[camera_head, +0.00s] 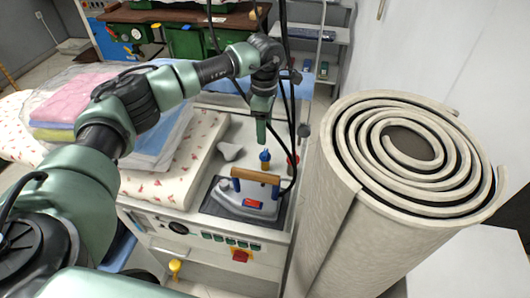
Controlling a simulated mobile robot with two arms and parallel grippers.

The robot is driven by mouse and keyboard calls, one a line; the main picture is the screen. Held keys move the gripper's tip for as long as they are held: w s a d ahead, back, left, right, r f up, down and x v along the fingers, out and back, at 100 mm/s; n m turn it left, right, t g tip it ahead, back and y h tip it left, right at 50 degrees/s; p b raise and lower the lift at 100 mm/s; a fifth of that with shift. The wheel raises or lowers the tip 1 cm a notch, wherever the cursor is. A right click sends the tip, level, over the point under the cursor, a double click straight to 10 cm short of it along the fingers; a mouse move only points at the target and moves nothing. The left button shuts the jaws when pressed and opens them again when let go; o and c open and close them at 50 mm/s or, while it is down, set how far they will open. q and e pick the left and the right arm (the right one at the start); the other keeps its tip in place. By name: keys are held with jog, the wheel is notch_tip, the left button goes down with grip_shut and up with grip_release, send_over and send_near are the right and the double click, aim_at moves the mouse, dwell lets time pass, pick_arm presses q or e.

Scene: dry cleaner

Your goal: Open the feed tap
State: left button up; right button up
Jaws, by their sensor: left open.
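No thing in view is plainly marked as the feed tap. A small blue-topped fitting (265,156) stands upright on the ironing unit's top, behind the iron, and a red knob (293,160) is just to its right. A yellow knob (175,266) is low on the unit's front. My left gripper (261,142) points down just above the blue-topped fitting, open and seen nearly edge-on. I cannot tell whether it touches the fitting. My right gripper is not in view.
An iron (246,199) with a wooden handle sits on a dark pad. Dark hoses hang beside my left gripper. A tall rolled beige carpet (350,225) stands close on the right. Folded, wrapped clothes (77,98) lie on the padded board (185,180) at left.

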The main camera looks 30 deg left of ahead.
aim_at(265, 152)
pick_arm(q)
jog(key=shift+w+f, duration=0.15)
jog(key=shift+f, duration=1)
notch_tip(265, 152, down, 7)
jog(key=shift+r+p, duration=0.15)
jog(key=shift+p, duration=0.75)
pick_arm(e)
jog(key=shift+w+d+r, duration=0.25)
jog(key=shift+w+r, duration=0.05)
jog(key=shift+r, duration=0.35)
pick_arm(q)
grip_shut()
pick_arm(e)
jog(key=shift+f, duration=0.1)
